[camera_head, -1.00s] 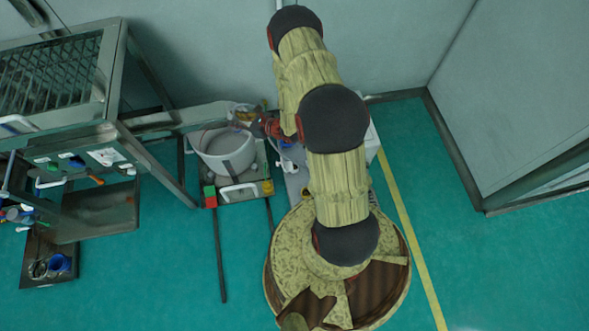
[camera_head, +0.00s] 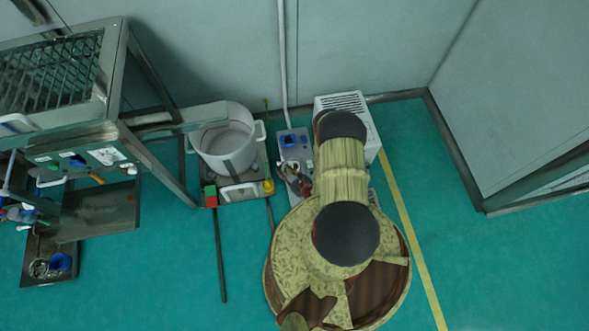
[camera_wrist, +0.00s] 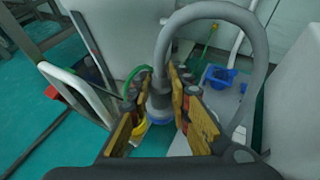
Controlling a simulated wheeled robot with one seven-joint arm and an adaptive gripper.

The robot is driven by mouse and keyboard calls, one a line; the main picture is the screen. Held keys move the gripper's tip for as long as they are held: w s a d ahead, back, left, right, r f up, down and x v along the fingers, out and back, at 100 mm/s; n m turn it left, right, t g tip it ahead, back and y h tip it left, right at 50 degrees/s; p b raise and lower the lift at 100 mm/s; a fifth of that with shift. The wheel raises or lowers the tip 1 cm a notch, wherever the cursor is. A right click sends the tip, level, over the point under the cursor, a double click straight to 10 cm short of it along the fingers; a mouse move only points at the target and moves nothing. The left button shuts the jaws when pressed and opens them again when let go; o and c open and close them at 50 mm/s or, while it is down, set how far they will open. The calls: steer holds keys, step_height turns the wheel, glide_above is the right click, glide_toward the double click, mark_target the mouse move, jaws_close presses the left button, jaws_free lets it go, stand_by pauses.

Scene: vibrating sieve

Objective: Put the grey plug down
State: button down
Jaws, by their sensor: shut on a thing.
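My gripper (camera_wrist: 163,86) is shut on the grey plug (camera_wrist: 158,102) in the wrist view. A thick grey hose or cable (camera_wrist: 250,35) loops up from the plug and over to the right. A blue part shows at the plug's lower end, between the fingers. In the head view my gripper (camera_head: 296,174) is small and dark, over the grey panel (camera_head: 305,148) left of my arm. The plug cannot be made out there. In the wrist view a blue socket-like piece (camera_wrist: 219,76) lies on the panel, apart from the plug; it also shows in the head view (camera_head: 290,140).
A white pot (camera_head: 225,150) stands on a low cart left of my gripper, with a white handle (camera_head: 240,190) in front. A white vented box (camera_head: 350,108) stands behind my arm. A steel sieve frame (camera_head: 120,130) is at the left.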

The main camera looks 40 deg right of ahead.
steer(key=shift+s+a+f, duration=0.15)
steer(key=shift+s+f, duration=0.65)
steer(key=shift+f, duration=0.1)
steer(key=shift+w+d+f+b, duration=1.1)
steer(key=shift+d+f+b, duration=0.3)
steer(key=shift+d+f, duration=0.7)
steer(key=shift+w+d+f+b, duration=1.05)
steer(key=shift+d+f+b, duration=0.35)
steer(key=shift+d+f, duration=0.75)
steer(key=shift+w+d+f+b, duration=1.25)
steer(key=shift+d+f, duration=0.55)
steer(key=shift+f, duration=0.55)
steer(key=shift+s+f, duration=0.15)
steer(key=shift+f, duration=0.1)
steer(key=c, duration=1.6)
jaws_free()
steer(key=shift+c, duration=0.2)
